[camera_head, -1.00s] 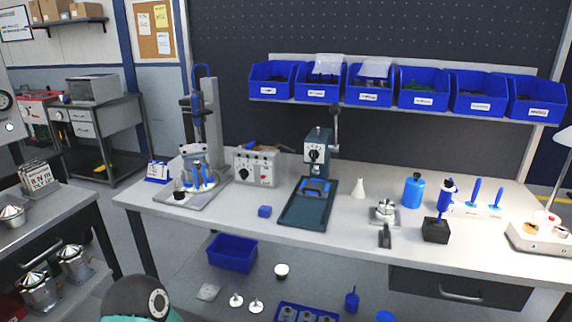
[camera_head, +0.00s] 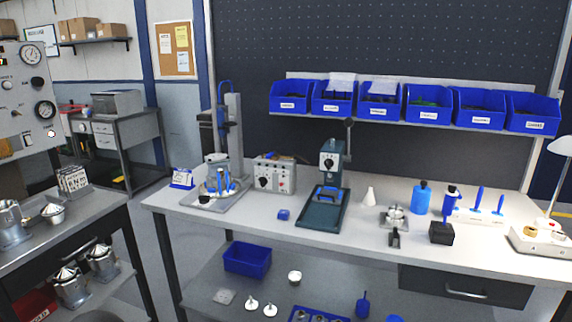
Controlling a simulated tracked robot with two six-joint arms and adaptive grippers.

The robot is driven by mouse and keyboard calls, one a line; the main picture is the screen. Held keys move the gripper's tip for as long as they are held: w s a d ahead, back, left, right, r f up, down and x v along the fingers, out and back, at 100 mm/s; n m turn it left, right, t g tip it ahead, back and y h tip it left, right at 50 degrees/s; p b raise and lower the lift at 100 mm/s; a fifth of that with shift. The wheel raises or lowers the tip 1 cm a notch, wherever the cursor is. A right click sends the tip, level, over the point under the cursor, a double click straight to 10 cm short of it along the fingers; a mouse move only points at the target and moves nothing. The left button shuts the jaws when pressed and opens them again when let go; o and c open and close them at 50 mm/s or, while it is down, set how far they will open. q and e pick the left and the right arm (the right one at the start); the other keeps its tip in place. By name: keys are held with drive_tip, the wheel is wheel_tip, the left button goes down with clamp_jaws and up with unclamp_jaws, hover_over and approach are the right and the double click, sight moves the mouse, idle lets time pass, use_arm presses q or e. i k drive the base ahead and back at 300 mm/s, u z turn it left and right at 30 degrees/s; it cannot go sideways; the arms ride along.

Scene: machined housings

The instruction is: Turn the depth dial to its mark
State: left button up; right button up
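A dark green bench press (camera_head: 333,165) stands on the workbench near its middle, upright, with a lever rising at its back. A round dial (camera_head: 329,162) with a pale marking is on the front of its head. A grey control box (camera_head: 274,174) to its left also carries a dark round knob (camera_head: 263,182). No label tells which is the depth dial, and the pointer and mark are too small to read. Neither of my grippers is in view.
Left of the control box stands a column fixture (camera_head: 232,135). A small blue block (camera_head: 284,214) lies in front. A conical white flask (camera_head: 369,196) and blue bottle (camera_head: 421,198) stand right of the press. Blue bins (camera_head: 430,108) hang behind. A side bench (camera_head: 60,235) stands at left.

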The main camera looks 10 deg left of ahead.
sight(328, 162)
drive_tip(key=u, duration=0.5)
drive_tip(key=i, duration=0.65)
drive_tip(key=u, duration=0.15)
